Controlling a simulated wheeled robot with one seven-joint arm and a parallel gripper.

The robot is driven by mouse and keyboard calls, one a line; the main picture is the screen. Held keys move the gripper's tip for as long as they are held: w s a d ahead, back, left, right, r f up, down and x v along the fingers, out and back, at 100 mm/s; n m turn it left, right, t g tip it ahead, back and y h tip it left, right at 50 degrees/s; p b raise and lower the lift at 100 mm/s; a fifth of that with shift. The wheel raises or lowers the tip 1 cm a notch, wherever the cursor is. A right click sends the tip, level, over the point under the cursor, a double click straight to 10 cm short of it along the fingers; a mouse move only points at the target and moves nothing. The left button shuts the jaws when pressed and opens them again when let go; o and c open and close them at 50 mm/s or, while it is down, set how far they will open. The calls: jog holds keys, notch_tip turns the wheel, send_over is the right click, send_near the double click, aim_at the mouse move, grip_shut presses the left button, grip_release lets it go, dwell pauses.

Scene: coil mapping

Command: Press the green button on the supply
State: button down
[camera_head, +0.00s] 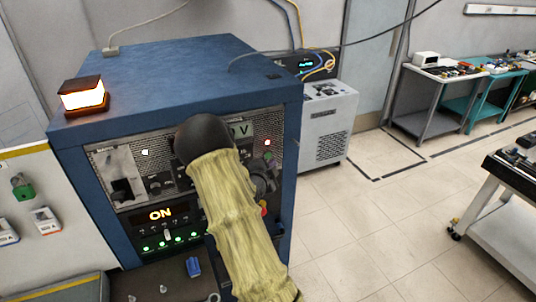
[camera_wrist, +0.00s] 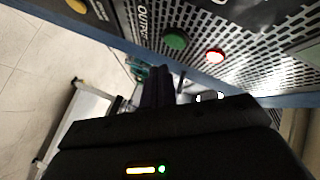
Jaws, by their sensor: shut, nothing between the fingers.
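The supply (camera_head: 180,65) is a blue cabinet with a perforated front panel. In the wrist view its green button (camera_wrist: 174,39) sits on the panel near the word OUTPUT, beside a lit red indicator (camera_wrist: 214,56). My gripper (camera_wrist: 160,72) shows there as dark, closed fingers with nothing between them. The fingertips appear just below the green button in the picture; I cannot tell whether they touch the panel.
An amber lamp (camera_head: 84,95) glows on top of the cabinet. A display (camera_head: 160,214) on the front reads ON, above several green lights. A grey chiller unit (camera_head: 325,125) stands close on the right. A bench (camera_head: 515,185) is farther right, with open floor between.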

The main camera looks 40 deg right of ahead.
aim_at(273, 155)
jog(key=shift+w+d, duration=0.2)
jog(key=shift+w, duration=0.6)
jog(key=shift+w, duration=0.1)
dwell(1.4)
jog(key=shift+w+d+b, duration=0.1)
jog(key=shift+w+b, duration=0.2)
jog(key=shift+b, duration=0.2)
jog(key=shift+w+d, duration=0.1)
jog(key=shift+w, duration=0.3)
dwell(0.5)
jog(key=shift+s, duration=0.1)
jog(key=shift+s+a+b, duration=0.2)
jog(key=shift+s+b, duration=0.5)
jog(key=shift+b, duration=0.1)
